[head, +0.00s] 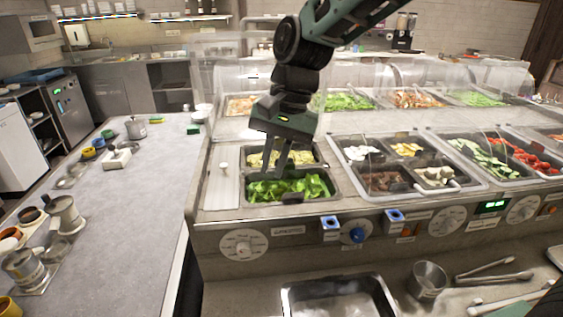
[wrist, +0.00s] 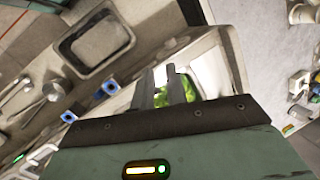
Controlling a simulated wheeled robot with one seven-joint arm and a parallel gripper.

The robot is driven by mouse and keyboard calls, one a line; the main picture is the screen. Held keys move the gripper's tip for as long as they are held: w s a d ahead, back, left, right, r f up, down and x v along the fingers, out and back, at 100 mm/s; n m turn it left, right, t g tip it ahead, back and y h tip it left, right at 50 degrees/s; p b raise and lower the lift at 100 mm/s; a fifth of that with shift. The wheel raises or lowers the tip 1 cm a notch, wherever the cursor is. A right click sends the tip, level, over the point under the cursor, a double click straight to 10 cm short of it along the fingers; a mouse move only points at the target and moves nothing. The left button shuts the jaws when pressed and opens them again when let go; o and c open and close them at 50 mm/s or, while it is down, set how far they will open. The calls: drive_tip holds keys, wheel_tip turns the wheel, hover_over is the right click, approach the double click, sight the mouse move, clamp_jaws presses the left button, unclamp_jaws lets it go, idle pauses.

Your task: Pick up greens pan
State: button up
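The greens pan (head: 336,187) is a metal pan of bright green leaves (head: 288,188) set in the front left well of the counter. A pan of paler yellow-green food (head: 302,157) sits right behind it. My gripper (head: 277,165) points down over the near left wells, with its fingers above or at the back part of the greens pan. I cannot tell whether the fingertips touch it. In the wrist view, my two fingers (wrist: 165,88) stand apart, with green leaves (wrist: 176,82) partly visible between and beyond them. The rest of the pan is hidden there by my gripper.
A clear sneeze guard (head: 380,75) stands behind the wells. More food wells lie to the right. An empty metal tray (head: 338,300) and a metal cup (head: 428,281) are below the front panel with knobs. The grey counter (head: 130,215) at left has clear room in its middle.

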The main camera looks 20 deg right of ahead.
drive_tip(key=w+d+r+m+t+y+p, duration=0.1)
drive_tip(key=w+d+m, duration=0.65)
drive_tip(key=w, duration=0.45)
drive_tip(key=w+d+r+m+y+p, duration=0.1)
drive_tip(key=w+d+m, duration=0.7)
drive_tip(key=w, duration=0.4)
drive_tip(key=shift+n+h, duration=0.3)
drive_tip(key=shift+n, duration=0.15)
drive_tip(key=p+x, duration=0.2)
drive_tip(key=x, duration=0.3)
drive_tip(key=p+x, duration=0.2)
drive_tip(key=x, duration=0.4)
drive_tip(key=shift+s+d+f, duration=0.1)
drive_tip(key=shift+f, duration=0.3)
drive_tip(key=p+x, duration=0.3)
drive_tip(key=x, duration=0.1)
drive_tip(key=shift+s+a+f+p, duration=0.1)
drive_tip(key=shift+a+f+p, duration=0.05)
drive_tip(key=shift+a+p, duration=0.2)
drive_tip(key=shift+f, duration=0.4)
drive_tip(key=shift+c, duration=0.3)
clamp_jaws()
drive_tip(key=shift+r, duration=0.1)
